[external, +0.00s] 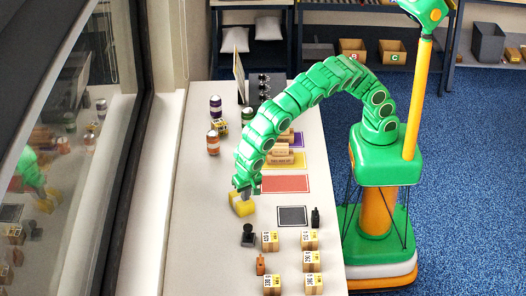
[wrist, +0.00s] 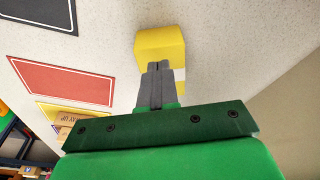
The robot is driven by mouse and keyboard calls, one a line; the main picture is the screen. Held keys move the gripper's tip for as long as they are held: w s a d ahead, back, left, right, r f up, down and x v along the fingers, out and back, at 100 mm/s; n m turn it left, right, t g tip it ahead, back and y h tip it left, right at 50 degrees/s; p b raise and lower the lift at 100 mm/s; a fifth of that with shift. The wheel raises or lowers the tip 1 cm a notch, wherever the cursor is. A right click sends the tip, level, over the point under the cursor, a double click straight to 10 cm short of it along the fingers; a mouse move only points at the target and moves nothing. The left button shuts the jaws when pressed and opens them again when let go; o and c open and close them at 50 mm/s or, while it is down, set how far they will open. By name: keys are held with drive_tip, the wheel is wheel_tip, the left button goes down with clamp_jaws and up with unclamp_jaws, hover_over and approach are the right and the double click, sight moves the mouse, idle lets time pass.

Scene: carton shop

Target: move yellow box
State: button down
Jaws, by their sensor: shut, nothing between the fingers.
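The yellow box (external: 242,207) sits on the white table (external: 195,245), left of the red mat in the external view. It also shows in the wrist view (wrist: 160,44), just past my fingertips, with a pale patch on its side. My gripper (external: 243,190) points down at the box, its fingers close over or against it. In the wrist view my gripper (wrist: 158,68) has its two grey fingers together with nothing between them. They hide part of the box, and I cannot tell whether they touch it.
A red mat (external: 285,184), a dark grey mat (external: 292,216) and a yellow mat (external: 297,160) with cartons lie on the table. Several labelled cartons (external: 270,241) and a black stamp-like object (external: 249,236) stand at the near end. Cans (external: 213,143) stand farther back. A window runs along the left.

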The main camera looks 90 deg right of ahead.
drive_tip(key=d, duration=0.1)
drive_tip(key=w+d, duration=0.1)
drive_tip(key=d, duration=0.1)
drive_tip(key=w+d, duration=0.1)
drive_tip(key=shift+w+d, duration=0.25)
drive_tip(key=shift+d, duration=0.05)
drive_tip(key=shift+d+f, duration=0.15)
drive_tip(key=shift+f, duration=0.75)
